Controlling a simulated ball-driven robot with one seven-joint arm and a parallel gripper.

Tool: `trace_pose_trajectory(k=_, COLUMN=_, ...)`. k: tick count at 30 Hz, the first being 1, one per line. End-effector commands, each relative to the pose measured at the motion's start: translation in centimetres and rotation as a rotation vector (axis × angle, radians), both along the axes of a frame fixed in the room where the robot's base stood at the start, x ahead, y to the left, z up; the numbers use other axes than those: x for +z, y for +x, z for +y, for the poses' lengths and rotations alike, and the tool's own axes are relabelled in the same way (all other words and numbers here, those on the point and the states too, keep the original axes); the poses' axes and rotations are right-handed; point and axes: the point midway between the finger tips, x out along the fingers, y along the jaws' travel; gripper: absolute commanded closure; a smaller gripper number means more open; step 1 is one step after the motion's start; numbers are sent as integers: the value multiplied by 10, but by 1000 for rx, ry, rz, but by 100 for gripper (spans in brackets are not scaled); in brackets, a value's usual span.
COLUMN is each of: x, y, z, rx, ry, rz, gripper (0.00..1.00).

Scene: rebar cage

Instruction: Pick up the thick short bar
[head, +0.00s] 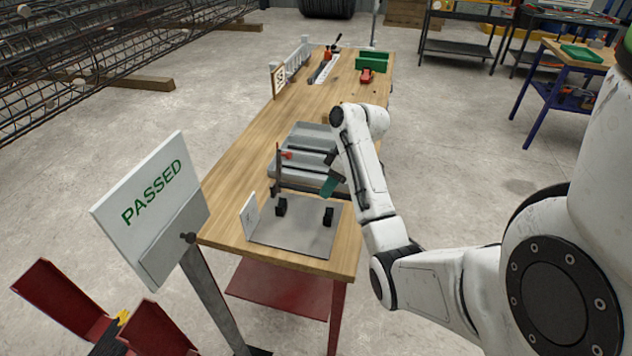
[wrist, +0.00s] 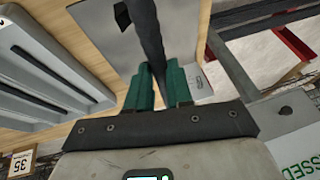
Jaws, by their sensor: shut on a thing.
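My gripper shows in the wrist view (wrist: 158,75) with two green fingers. They are shut on a dark bar (wrist: 149,38), which runs away from between them towards the top edge. In the head view my gripper (head: 331,186) hangs at the front right of the grey tray (head: 318,130), near the metal plate. The tray has long slots with dark bars (wrist: 45,68) lying in them. The held bar's far end is out of the wrist view, and its full length cannot be told.
A metal plate (head: 295,240) with two black blocks (head: 328,216) and a small white card (head: 250,217) lies at the table's front. A thin upright post with a red part (head: 279,168) stands beside the tray. A PASSED sign (head: 155,190) stands left of the table (head: 237,165).

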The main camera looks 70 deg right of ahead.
Motion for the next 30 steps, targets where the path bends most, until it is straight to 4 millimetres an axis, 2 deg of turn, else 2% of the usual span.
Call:
trace_pose_trajectory(k=1, x=14, y=-10, z=1, rx=-4, ry=-2, rz=-1, gripper=100)
trace_pose_trajectory(k=4, x=22, y=-28, z=4, rx=-5, ry=-1, rz=-1, gripper=100)
trace_pose_trajectory(k=5, x=18, y=-30, z=4, rx=-3, ry=-4, rz=-2, gripper=100)
trace_pose_trajectory(k=11, x=24, y=-48, z=8, rx=-3, ry=-4, rz=-1, gripper=100)
trace_pose_trajectory(k=21, x=30, y=-63, z=9, rx=-2, ry=-7, rz=-2, gripper=100)
trace_pose_trajectory(k=30, x=31, y=-66, z=14, rx=2, ry=-3, rz=-3, gripper=100)
